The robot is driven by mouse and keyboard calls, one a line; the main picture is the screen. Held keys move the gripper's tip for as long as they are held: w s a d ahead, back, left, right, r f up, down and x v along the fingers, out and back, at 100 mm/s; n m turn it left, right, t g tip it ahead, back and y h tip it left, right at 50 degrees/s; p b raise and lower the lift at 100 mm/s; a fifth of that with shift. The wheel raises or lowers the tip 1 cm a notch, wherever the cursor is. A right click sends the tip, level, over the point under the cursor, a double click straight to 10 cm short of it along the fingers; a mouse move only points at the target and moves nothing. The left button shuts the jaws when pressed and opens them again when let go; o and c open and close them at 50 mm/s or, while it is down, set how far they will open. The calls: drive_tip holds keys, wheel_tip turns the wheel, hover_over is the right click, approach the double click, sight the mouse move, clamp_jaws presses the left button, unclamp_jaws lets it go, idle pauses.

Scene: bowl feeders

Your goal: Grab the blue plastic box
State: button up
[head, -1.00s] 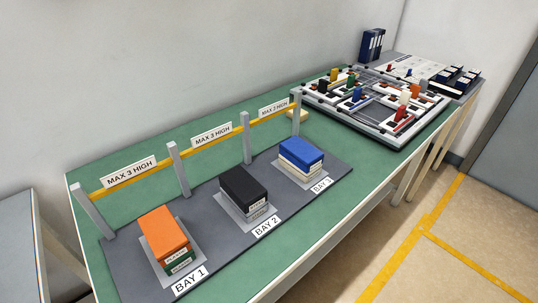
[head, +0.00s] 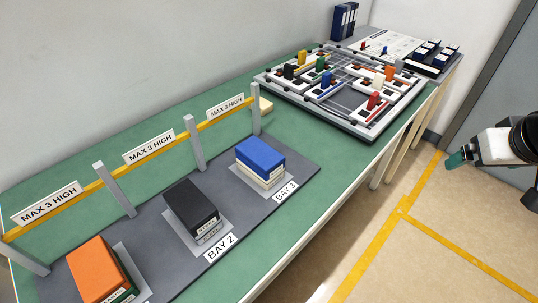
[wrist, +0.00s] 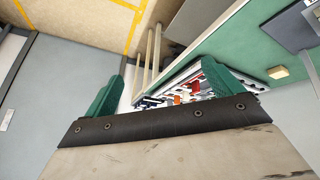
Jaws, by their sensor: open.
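The blue plastic box (head: 260,155) lies on top of pale cream box layers (head: 260,177) at BAY 3, the far end of the dark mat. My gripper (head: 457,160) is at the right edge of the head view, over the floor and well apart from the blue box. Its green fingers are spread and empty in the wrist view (wrist: 168,82). The blue box does not show in the wrist view.
A black box (head: 190,204) stands at BAY 2 and an orange box (head: 98,268) at BAY 1. Grey posts (head: 194,143) with a yellow rail run behind the bays. A framed board (head: 345,90) with coloured parts sits farther along the table.

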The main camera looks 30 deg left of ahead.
drive_tip(key=w+a+f+n+t+y, duration=0.1)
drive_tip(key=w+a+f+n+y, duration=0.15)
drive_tip(key=a, duration=0.35)
drive_tip(key=w+a+f+n+y, duration=0.1)
drive_tip(key=w+a+f, duration=0.15)
drive_tip(key=a, duration=0.35)
drive_tip(key=n+g+y, duration=0.4)
drive_tip(key=n+y, duration=0.3)
drive_tip(key=y, duration=0.1)
approach(260, 152)
drive_tip(key=s+x, duration=0.1)
drive_tip(key=x, duration=0.7)
drive_tip(key=w+x, duration=0.1)
drive_tip(key=x, duration=0.1)
drive_tip(key=shift+a+f, duration=0.1)
drive_tip(key=shift+a, duration=0.05)
drive_tip(key=c, duration=1.3)
